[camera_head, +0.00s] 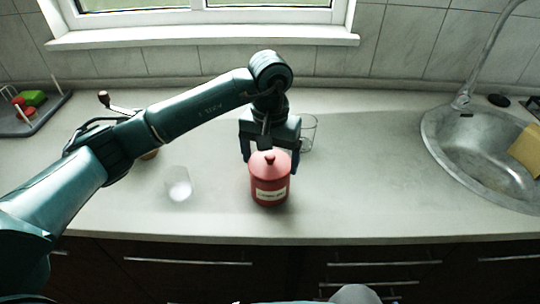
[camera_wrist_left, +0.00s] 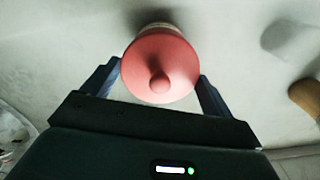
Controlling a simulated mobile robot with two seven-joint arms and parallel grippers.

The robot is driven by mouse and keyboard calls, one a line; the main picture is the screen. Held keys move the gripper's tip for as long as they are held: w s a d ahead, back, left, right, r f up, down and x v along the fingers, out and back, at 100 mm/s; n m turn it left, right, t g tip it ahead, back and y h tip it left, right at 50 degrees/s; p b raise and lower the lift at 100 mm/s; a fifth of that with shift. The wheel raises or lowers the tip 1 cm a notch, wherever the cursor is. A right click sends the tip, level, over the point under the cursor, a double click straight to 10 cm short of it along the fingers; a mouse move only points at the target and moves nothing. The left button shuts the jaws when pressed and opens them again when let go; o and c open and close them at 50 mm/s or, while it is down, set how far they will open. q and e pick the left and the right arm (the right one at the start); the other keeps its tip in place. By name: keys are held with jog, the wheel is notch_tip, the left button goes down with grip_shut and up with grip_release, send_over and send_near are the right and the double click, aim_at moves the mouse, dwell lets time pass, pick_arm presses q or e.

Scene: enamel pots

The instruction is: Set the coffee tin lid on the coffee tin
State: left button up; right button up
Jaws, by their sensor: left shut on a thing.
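The coffee tin (camera_head: 270,193) is a red, round tin with a pale label, upright near the front middle of the counter. The red coffee tin lid (camera_head: 268,165), with a round knob, is at the top of the tin. I cannot tell whether it is fully seated. My left gripper (camera_head: 270,161) points down from behind, one finger on each side of the lid, and is shut on it. In the left wrist view the lid (camera_wrist_left: 160,62) lies between the fingers and hides most of the tin. My right gripper is not in view.
A clear glass (camera_head: 308,132) stands just behind my left gripper. Another glass (camera_head: 179,186) stands left of the tin. A tray (camera_head: 30,122) with coloured items is at far left. The metal sink (camera_head: 455,150) is at right. The counter between tin and sink is clear.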

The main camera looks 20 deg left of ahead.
aim_at(270, 156)
pick_arm(q)
jog(key=shift+f+b, duration=0.35)
jog(key=shift+f, duration=0.1)
jog(key=o, duration=0.7)
jog(key=shift+r+p, duration=1)
jog(key=shift+r, duration=0.95)
jog(key=shift+r+p, duration=1.65)
jog(key=shift+r, duration=2.05)
jog(key=shift+s+f, duration=0.1)
